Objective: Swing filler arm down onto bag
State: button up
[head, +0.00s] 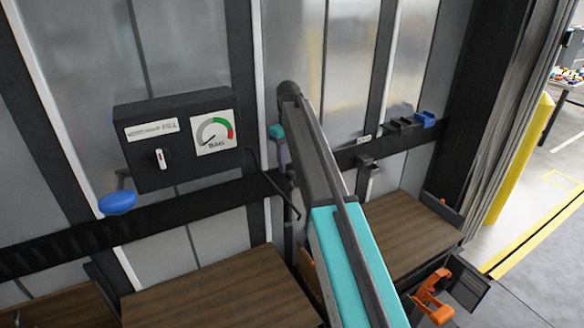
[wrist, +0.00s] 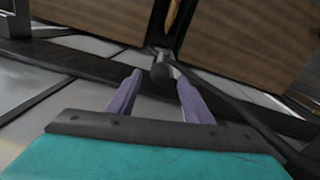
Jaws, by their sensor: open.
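My gripper (head: 281,148) has purple fingers and is by the wall rail in the head view, partly hidden behind my teal and grey arm. In the wrist view its two fingers (wrist: 158,80) are apart. A dark rod with a rounded end (wrist: 161,72) shows between or just beyond the fingertips; it looks like the filler arm, but I cannot tell whether they touch. In the head view a thin dark bent rod or hose (head: 272,186) slants down beside my gripper. A narrow brown thing, probably the bag (head: 308,272), shows in the gap between the crates, mostly hidden.
A black control box (head: 180,140) has a knob and a BAG gauge (head: 215,133), its needle low left. A blue handle (head: 117,203) sits below it. Wooden crates (head: 215,296) stand below the rail (head: 70,246). An orange part (head: 433,298) is at lower right.

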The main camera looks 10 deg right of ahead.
aim_at(291, 172)
jog(key=shift+f+p, duration=0.45)
jog(key=shift+f, duration=1.3)
jog(key=shift+d, duration=0.1)
grip_shut()
